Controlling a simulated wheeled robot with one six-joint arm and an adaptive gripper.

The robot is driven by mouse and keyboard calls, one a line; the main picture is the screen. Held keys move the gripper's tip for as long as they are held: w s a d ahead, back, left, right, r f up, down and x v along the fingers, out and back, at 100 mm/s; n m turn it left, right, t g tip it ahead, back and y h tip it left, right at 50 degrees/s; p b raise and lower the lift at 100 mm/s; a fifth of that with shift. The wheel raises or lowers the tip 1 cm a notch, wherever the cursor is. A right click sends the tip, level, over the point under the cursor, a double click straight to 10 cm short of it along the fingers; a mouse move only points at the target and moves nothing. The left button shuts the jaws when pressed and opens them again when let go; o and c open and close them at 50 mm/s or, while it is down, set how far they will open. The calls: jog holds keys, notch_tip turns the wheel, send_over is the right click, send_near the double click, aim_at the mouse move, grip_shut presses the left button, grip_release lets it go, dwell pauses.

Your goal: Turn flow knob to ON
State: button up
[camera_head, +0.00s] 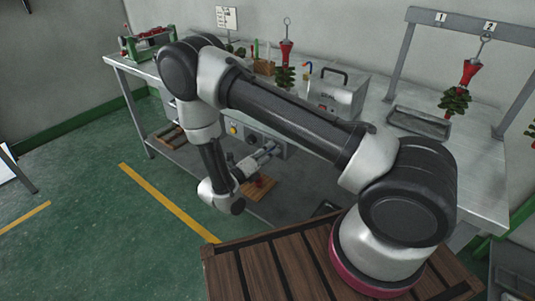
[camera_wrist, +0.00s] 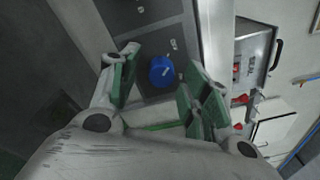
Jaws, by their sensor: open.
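A round blue knob (camera_wrist: 161,72) sits on a dark grey panel (camera_wrist: 158,22) in the wrist view, with small pale labels around it that are too small to read. My gripper (camera_wrist: 163,62) is open, with one green-padded finger on each side of the knob. The knob shows between the fingers, and I see gaps on both sides; I cannot tell how far it is along the approach. In the head view my gripper (camera_head: 264,156) is by the front of a grey control box (camera_head: 282,145) under the bench top. The knob cannot be made out there.
The metal workbench (camera_head: 385,150) has a grey handled box (camera_head: 338,93), a shallow tray (camera_head: 418,122) and red-topped green wax trees (camera_head: 453,102) on or above it. The handled box also shows in the wrist view (camera_wrist: 248,52). A lower shelf lies below my gripper.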

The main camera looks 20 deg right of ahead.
jog(key=c, duration=1)
jog(key=shift+c, duration=0.2)
jog(key=shift+m, duration=0.3)
jog(key=shift+m+t+y, duration=0.2)
jog(key=shift+m+y, duration=0.2)
jog(key=shift+m, duration=3.65)
jog(key=shift+m+t+y, duration=0.2)
jog(key=shift+m+y, duration=0.2)
jog(key=shift+m, duration=3.65)
